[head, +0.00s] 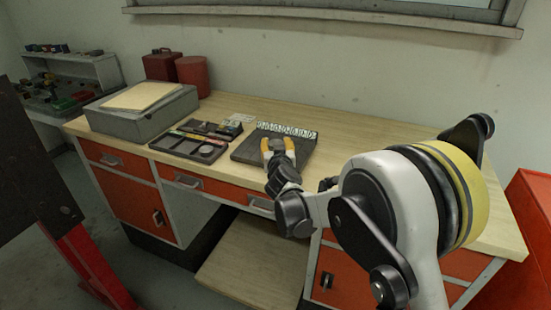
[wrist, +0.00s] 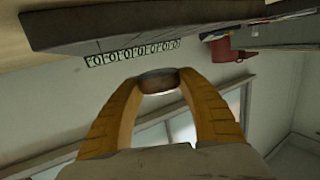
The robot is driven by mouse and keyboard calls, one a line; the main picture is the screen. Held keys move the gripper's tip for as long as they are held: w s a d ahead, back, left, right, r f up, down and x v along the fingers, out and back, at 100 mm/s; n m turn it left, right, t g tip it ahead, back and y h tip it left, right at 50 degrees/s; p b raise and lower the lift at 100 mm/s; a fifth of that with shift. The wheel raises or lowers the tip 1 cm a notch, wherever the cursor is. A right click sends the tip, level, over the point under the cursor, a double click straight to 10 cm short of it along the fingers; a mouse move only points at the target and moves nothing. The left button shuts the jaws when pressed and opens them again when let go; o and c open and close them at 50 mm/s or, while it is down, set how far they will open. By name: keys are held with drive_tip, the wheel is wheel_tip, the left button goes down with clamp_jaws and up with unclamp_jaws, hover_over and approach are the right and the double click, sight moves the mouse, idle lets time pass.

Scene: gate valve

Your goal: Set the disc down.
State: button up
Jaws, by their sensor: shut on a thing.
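My gripper (head: 278,145) has orange fingers and reaches over the dark slab (head: 304,151) on the workbench. In the wrist view my gripper (wrist: 158,84) is shut on the disc (wrist: 157,80), a small round grey-brown piece held between the fingertips. The dark slab (wrist: 150,22) spans the top of that view, apart from the disc in the picture. A strip of white ring-like marks (head: 287,130) runs along the slab's back edge; the strip (wrist: 132,53) also shows in the wrist view. In the head view the fingers largely hide the disc, and its exact height over the slab cannot be told.
A dark compartment tray (head: 181,151) lies left of the slab. A grey case (head: 136,119) with a pale board on it stands farther left, with red containers (head: 193,75) behind. The wooden bench top (head: 360,132) is clear right of the slab.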

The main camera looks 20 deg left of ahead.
wheel_tip(320, 180, down, 4)
drive_tip(key=shift+a+f+b, duration=0.1)
drive_tip(key=shift+f+b, duration=0.05)
drive_tip(key=shift+b, duration=0.9)
drive_tip(key=o, duration=1.4)
